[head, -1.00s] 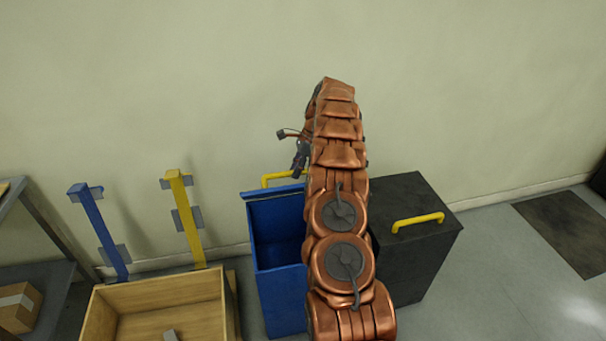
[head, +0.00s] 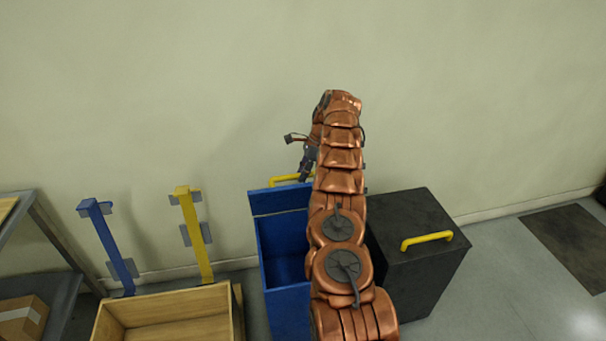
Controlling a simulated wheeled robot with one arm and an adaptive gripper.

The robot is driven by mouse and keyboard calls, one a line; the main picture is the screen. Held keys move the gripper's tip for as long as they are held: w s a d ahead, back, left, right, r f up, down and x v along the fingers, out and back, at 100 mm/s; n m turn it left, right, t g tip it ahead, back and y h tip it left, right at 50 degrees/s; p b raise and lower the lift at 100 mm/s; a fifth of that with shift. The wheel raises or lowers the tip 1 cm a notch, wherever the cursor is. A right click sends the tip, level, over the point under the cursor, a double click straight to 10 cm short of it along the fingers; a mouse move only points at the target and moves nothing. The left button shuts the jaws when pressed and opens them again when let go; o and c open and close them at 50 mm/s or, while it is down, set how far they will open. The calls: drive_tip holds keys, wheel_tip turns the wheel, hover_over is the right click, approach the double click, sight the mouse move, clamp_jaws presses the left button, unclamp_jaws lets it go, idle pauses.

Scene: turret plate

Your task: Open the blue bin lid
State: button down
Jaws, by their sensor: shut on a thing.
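The blue bin (head: 290,322) stands in the middle, partly behind my arm. Its lid (head: 280,199) is raised at the back, with its blue inner face showing, and the bin's dark blue inside is visible. A yellow handle (head: 284,179) shows above the lid's upper edge. My gripper (head: 306,174) is at the right part of this handle, shut on it; the fingertips are small and partly hidden by my copper arm.
A black bin (head: 415,285) with a shut lid and yellow handle stands to the right. An open wooden crate (head: 170,303), blue post (head: 112,250) and yellow post (head: 194,235) are on the left. The wall is close behind.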

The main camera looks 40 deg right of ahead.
drive_tip(key=shift+w+f, duration=0.1)
drive_tip(key=shift+f, duration=0.15)
drive_tip(key=c, duration=1.2)
unclamp_jaws()
drive_tip(key=shift+w+f, duration=0.1)
drive_tip(key=shift+w, duration=0.05)
drive_tip(key=shift+c, duration=0.2)
drive_tip(key=shift+o, duration=1.2)
drive_tip(key=shift+d+r, duration=0.1)
drive_tip(key=shift+r, duration=0.1)
